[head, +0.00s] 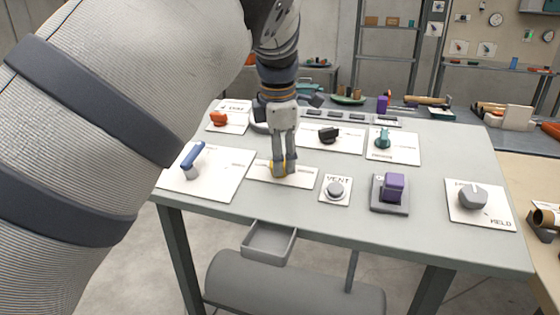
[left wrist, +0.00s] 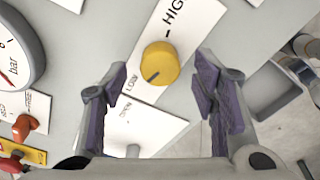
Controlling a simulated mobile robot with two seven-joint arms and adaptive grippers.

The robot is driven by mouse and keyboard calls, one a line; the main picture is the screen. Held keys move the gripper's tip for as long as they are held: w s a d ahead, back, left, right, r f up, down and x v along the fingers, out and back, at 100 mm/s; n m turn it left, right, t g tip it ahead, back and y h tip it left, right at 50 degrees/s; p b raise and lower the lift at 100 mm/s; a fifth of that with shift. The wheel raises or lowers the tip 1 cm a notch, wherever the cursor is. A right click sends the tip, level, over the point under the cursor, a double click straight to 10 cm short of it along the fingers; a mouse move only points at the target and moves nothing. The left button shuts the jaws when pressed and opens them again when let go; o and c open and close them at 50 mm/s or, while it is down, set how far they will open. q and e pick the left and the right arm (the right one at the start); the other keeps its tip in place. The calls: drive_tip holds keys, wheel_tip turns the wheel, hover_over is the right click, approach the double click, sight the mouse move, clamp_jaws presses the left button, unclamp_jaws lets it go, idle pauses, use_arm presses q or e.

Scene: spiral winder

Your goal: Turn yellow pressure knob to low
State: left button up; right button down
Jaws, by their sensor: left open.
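The yellow pressure knob (left wrist: 160,62) sits on a white plate (left wrist: 200,22) between the words HIGH and LOW. A short dark line on the knob points toward the lower left, roughly the LOW side, in the left wrist view. My left gripper (left wrist: 161,82) is open, with its purple-padded fingers apart on either side of the knob; contact cannot be told. In the head view my left gripper (head: 284,170) points down over the plate (head: 300,177) and hides most of the knob (head: 278,165). My right gripper is not in view.
The grey bench holds a blue-handled lever (head: 194,158) to the left, a VENT button (head: 335,189), a purple switch (head: 393,187) and a grey WELD knob (head: 472,196) to the right. Black (head: 328,134) and teal (head: 383,139) knobs stand behind. A gauge (left wrist: 14,52) is near the left edge.

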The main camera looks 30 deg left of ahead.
use_arm(q)
drive_tip(key=v, duration=0.9)
drive_tip(key=shift+s+r, duration=0.15)
drive_tip(key=shift+r, duration=0.15)
